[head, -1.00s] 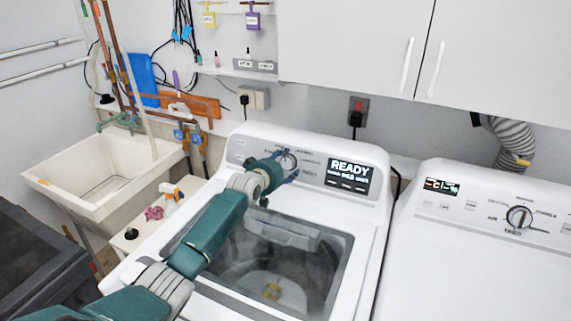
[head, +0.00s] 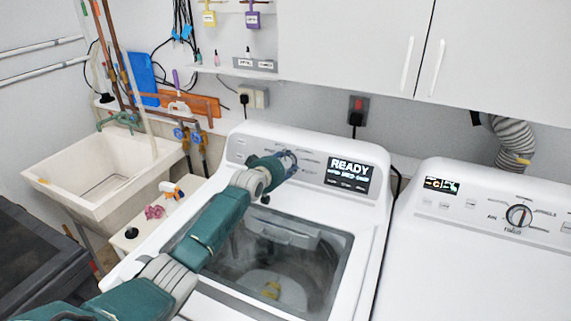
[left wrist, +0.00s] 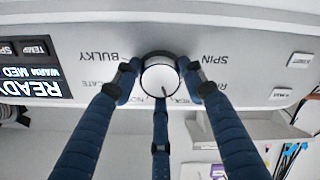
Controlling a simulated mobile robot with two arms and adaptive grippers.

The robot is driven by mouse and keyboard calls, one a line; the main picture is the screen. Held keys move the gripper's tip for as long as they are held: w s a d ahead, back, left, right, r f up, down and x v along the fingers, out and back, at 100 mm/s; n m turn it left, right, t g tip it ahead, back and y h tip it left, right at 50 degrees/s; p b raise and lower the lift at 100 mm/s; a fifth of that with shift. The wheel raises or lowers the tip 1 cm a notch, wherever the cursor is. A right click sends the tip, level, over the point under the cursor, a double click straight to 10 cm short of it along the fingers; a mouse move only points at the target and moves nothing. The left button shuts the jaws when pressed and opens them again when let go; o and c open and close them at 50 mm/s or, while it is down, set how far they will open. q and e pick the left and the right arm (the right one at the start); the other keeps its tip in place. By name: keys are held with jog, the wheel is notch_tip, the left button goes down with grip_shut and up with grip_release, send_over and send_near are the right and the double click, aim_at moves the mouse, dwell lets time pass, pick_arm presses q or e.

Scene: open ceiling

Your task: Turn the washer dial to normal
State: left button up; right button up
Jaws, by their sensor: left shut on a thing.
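The white washer (head: 368,225) stands in the middle of the head view, with a lit READY display (head: 348,174) on its back panel. Its round dial (left wrist: 158,78) shows in the left wrist view, which is upside down. BULKY and SPIN are legible beside the dial; a label starting with NO is partly hidden by a finger. A short dark mark on the dial face points toward that side. My left gripper (head: 289,160) is at the dial, its three blue fingers (left wrist: 158,90) shut around the dial's rim. My right gripper is not in view.
A second white machine with its own dial (head: 519,215) stands at the right. White cabinets (head: 350,45) hang above.

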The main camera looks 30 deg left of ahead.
pick_arm(q)
jog(key=shift+m, duration=0.3)
jog(key=m+b, duration=0.2)
jog(key=m, duration=0.1)
jog(key=shift+f+m, duration=0.1)
jog(key=shift+m, duration=0.3)
jog(key=m+b, duration=0.1)
jog(key=m, duration=0.3)
jog(key=shift+m, duration=0.3)
jog(key=o, duration=1.2)
jog(key=shift+a, duration=0.1)
jog(key=shift+c, duration=0.2)
